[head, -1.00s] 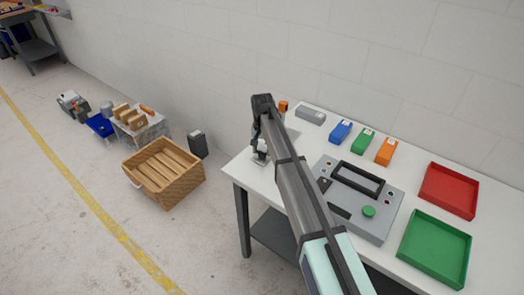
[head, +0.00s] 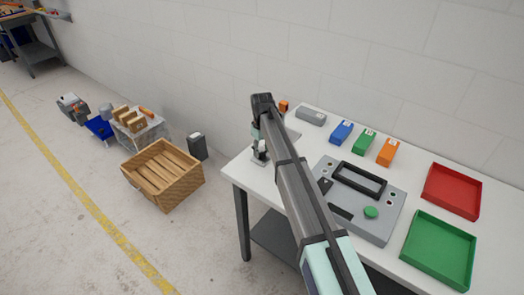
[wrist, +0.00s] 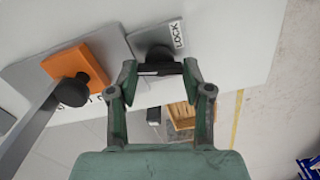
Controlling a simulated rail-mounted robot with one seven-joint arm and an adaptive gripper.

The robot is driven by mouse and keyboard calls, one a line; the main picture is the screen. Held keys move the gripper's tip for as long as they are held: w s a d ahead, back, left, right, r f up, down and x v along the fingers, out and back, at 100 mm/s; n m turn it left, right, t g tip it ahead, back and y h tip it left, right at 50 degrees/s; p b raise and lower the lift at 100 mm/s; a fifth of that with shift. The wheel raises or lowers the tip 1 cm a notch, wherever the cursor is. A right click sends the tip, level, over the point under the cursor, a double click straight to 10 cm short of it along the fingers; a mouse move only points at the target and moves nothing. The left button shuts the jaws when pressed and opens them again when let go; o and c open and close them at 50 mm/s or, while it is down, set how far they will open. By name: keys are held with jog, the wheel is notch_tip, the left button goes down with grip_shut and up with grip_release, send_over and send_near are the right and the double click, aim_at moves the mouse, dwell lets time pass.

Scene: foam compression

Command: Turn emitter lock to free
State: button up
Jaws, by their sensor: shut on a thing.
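In the wrist view, a dark bar-shaped knob (wrist: 160,69) sits between my fingertips, below a grey base with a white tag reading LOCK (wrist: 178,35). My gripper (wrist: 160,73) is shut on this knob, one finger at each end. Which setting the knob points to cannot be told. An orange block (wrist: 76,62) with a dark rod across it stands on a grey plate to the left. In the head view my gripper (head: 259,149) is small at the table's left end, and my arm hides most of the lock area.
The white table (head: 300,133) holds a grey panel box (head: 375,222) with a green button, blue, green and orange small boxes, a red tray (head: 451,191) and a green tray (head: 438,250). A wooden crate (head: 187,188) stands on the floor to the left.

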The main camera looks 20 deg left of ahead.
aim_at(262, 152)
jog(key=shift+f+n, duration=0.1)
jog(key=shift+n, duration=1.3)
jog(key=shift+s, duration=0.1)
jog(key=o, duration=1.2)
jog(key=shift+c, duration=0.2)
notch_tip(262, 152, up, 12)
